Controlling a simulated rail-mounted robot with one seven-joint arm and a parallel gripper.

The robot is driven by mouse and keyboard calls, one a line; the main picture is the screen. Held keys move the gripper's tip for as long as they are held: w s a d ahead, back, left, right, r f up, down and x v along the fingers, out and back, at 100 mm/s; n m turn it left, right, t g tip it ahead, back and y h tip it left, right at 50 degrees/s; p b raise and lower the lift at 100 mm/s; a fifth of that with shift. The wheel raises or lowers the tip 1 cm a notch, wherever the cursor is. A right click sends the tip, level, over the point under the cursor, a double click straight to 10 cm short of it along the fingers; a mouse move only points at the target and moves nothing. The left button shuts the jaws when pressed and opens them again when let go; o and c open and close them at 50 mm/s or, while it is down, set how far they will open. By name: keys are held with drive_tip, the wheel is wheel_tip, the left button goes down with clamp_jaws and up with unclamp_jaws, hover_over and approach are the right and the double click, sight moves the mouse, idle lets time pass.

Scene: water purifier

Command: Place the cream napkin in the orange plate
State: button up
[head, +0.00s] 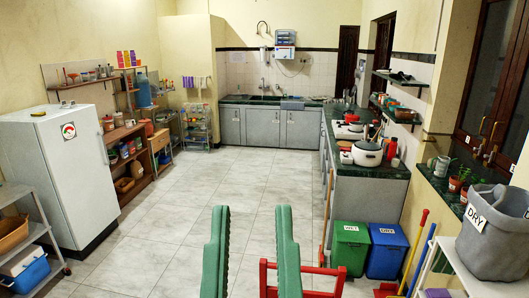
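I cannot make out the cream napkin or the orange plate anywhere in the head view.
Green and blue bins (350,248) stand right. A counter with a white pot (367,154) runs along the right. A white fridge (60,175) stands left. The middle floor is clear.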

wheel_tip(320, 180, up, 20)
drive_tip(key=p, duration=1.7)
drive_tip(key=shift+w+d, duration=0.15)
drive_tip(key=shift+w, duration=0.25)
drive_tip(key=shift+f, duration=0.1)
